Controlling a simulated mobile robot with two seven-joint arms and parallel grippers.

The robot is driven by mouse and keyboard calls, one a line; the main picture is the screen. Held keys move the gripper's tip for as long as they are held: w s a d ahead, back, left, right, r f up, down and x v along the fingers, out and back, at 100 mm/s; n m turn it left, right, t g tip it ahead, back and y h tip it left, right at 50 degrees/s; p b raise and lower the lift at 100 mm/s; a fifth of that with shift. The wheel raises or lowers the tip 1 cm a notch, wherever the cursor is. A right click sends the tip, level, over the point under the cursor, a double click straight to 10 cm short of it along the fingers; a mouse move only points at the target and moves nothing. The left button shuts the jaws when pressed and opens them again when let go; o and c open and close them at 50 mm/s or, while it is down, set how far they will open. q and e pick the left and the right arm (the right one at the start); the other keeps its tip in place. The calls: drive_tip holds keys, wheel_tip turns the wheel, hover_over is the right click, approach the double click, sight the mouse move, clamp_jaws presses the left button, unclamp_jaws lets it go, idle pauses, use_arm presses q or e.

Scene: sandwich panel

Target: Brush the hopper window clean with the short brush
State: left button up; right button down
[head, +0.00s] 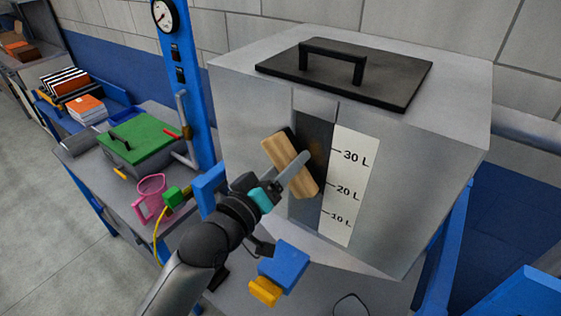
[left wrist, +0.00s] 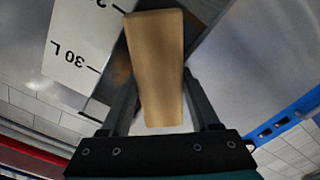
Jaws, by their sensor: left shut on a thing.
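The short brush (head: 280,156) has a pale wooden block and dark bristles along its far side. My left gripper (head: 298,174) is shut on the block, which shows tilted in front of the hopper window. In the left wrist view the block (left wrist: 155,60) sits between both fingers. The hopper window (head: 313,128) is a dark upright strip in the grey hopper (head: 420,150), with a brownish smear beside the brush. The brush and fingers hide part of the window. Whether the bristles touch it I cannot tell. My right gripper is not in view.
A white litre scale (head: 348,185) runs along the window's right. A black handled lid (head: 345,75) tops the hopper. A blue and yellow object (head: 284,266) lies below it.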

sight(327, 159)
use_arm(q)
drive_tip(key=shift+s+d, duration=0.6)
drive_tip(key=shift+d, duration=0.2)
drive_tip(key=shift+s+d, duration=0.55)
drive_tip(key=shift+d, duration=0.3)
drive_tip(key=shift+s+d, duration=0.6)
drive_tip(key=shift+d, duration=0.2)
drive_tip(key=shift+r, duration=0.95)
drive_tip(key=shift+w+a+r, duration=0.1)
drive_tip(key=shift+w+a, duration=0.65)
drive_tip(key=shift+a, duration=0.3)
drive_tip(key=shift+w+a+f, duration=0.1)
drive_tip(key=shift+w+a, duration=0.7)
drive_tip(key=shift+a, duration=0.3)
drive_tip(key=shift+w+a+r, duration=0.1)
drive_tip(key=shift+w+a, duration=0.65)
drive_tip(key=shift+a, duration=0.3)
drive_tip(key=shift+v, duration=2.9)
drive_tip(key=shift+v, duration=1.5)
